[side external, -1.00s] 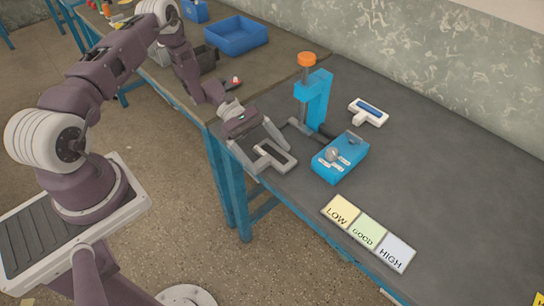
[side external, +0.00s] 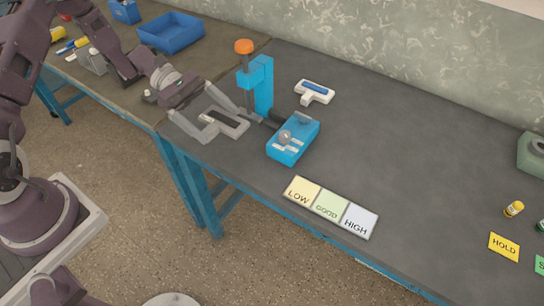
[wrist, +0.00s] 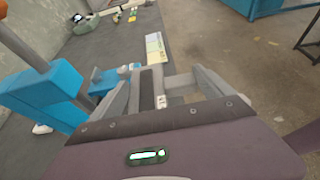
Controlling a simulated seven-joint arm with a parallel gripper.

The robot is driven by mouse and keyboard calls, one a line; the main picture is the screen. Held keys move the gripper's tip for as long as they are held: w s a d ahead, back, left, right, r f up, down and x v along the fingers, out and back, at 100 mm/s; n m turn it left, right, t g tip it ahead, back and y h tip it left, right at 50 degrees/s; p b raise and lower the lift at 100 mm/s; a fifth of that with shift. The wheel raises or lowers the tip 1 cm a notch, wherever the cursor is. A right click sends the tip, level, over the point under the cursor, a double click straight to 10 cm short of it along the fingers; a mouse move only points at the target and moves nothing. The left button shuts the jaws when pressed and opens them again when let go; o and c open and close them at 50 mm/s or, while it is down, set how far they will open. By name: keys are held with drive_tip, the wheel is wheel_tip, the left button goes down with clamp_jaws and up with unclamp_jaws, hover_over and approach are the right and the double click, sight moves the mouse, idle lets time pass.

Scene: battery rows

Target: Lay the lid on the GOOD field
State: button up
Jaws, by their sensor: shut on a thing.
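My gripper (side external: 227,126) is shut on a flat, pale-rimmed piece (side external: 238,127) with a dark panel, beside the blue stand at the left of the dark bench. In the wrist view the piece (wrist: 147,90) sits between the two fingers, with a small white patch near its end. I cannot tell for certain that this piece is the lid. The green GOOD field (side external: 331,204) lies between the yellow LOW field (side external: 301,191) and the pale HIGH field (side external: 359,220) near the bench's front edge. No object lies on the GOOD field.
The blue stand (side external: 260,85) has an orange knob on top. A blue box (side external: 286,153) with a round silver knob stands between my gripper and the fields. A yellow HOLD card (side external: 504,247) lies far right. Bench right of the box is clear.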

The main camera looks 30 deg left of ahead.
wheel_tip(320, 180, up, 20)
drive_tip(key=f, duration=0.1)
hover_over(327, 202)
wheel_tip(327, 202, down, 28)
drive_tip(key=shift+r, duration=0.1)
drive_tip(key=shift+f, duration=0.25)
drive_tip(key=o, duration=1.2)
drive_tip(key=shift+c, duration=0.2)
drive_tip(key=shift+r, duration=0.25)
drive_tip(key=v, duration=1.2)
drive_tip(key=shift+s, duration=0.15)
